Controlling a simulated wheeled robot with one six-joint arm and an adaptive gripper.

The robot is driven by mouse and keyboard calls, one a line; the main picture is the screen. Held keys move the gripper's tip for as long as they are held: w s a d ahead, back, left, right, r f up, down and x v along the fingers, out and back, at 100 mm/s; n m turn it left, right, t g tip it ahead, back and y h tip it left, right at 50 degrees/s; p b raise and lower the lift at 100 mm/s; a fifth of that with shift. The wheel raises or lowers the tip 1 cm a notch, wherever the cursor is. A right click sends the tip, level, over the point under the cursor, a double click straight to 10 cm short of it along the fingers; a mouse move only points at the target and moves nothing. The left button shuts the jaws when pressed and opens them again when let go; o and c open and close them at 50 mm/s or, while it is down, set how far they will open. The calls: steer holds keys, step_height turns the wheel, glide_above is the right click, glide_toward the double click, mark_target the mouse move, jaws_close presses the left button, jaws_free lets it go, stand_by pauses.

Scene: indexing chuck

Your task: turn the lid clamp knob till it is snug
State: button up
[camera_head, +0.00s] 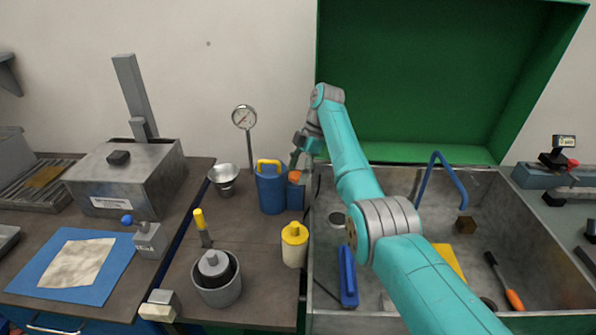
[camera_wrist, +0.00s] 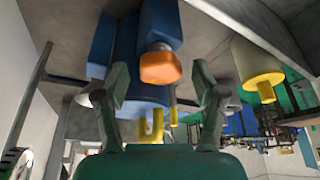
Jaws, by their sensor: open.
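An orange knob (camera_head: 295,177) sits on a small blue block (camera_head: 295,195) beside the blue can with the yellow handle (camera_head: 270,190). In the wrist view the faceted orange knob (camera_wrist: 160,68) is on a short metal stem out of the blue block (camera_wrist: 160,22). My gripper (camera_head: 297,160) is just above the knob in the head view. In the wrist view the open fingers of my gripper (camera_wrist: 160,80) appear on either side of the knob, with gaps at both sides. I cannot tell whether the tips reach its depth. No label names the lid clamp.
A metal bucket (camera_head: 224,178) and a dial gauge (camera_head: 245,118) stand left of the can. A grey box with a black lid handle (camera_head: 118,157) is further left. The green-lidded metal bin (camera_head: 520,250) is to the right.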

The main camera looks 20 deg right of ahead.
steer(key=c, duration=1.1)
steer(key=shift+c, duration=0.2)
steer(key=m+t, duration=0.1)
steer(key=m, duration=0.2)
steer(key=m+t, duration=0.1)
steer(key=m, duration=0.2)
steer(key=shift+s+m+t, duration=0.2)
steer(key=shift+m+t, duration=0.1)
steer(key=m, duration=0.2)
steer(key=m+t+h, duration=0.1)
steer(key=m, duration=0.2)
steer(key=shift+s+a+m+t+h, duration=0.15)
steer(key=shift+m+t+h, duration=0.15)
steer(key=o, duration=1.1)
steer(key=shift+o, duration=0.2)
